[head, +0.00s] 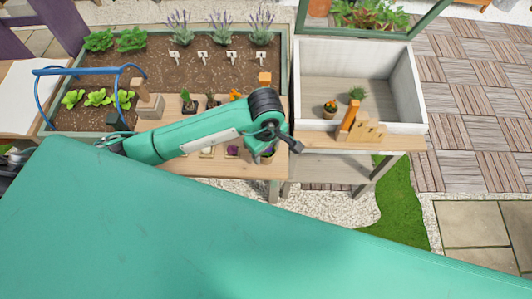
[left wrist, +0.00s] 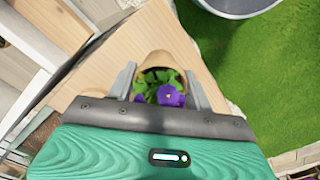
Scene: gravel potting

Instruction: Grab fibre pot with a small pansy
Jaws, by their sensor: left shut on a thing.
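A tan fibre pot (left wrist: 161,58) with a small purple pansy (left wrist: 171,97) and green leaves is in the left wrist view. My left gripper (left wrist: 159,75) is shut on the pot, one finger on each side. In the head view the left gripper (head: 268,146) is over the right end of the wooden bench, with the pot (head: 267,157) low between its fingers and partly hidden by the arm. I cannot tell whether the pot touches the bench. My right gripper is not in view.
A soil bed (head: 210,55) with lavender and lettuces lies behind the bench (head: 275,170). Several small plants stand along the bench, partly behind my arm. A white-walled box (head: 405,85) at the right holds two small plants. A notched wooden block (head: 367,132) sits at its front.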

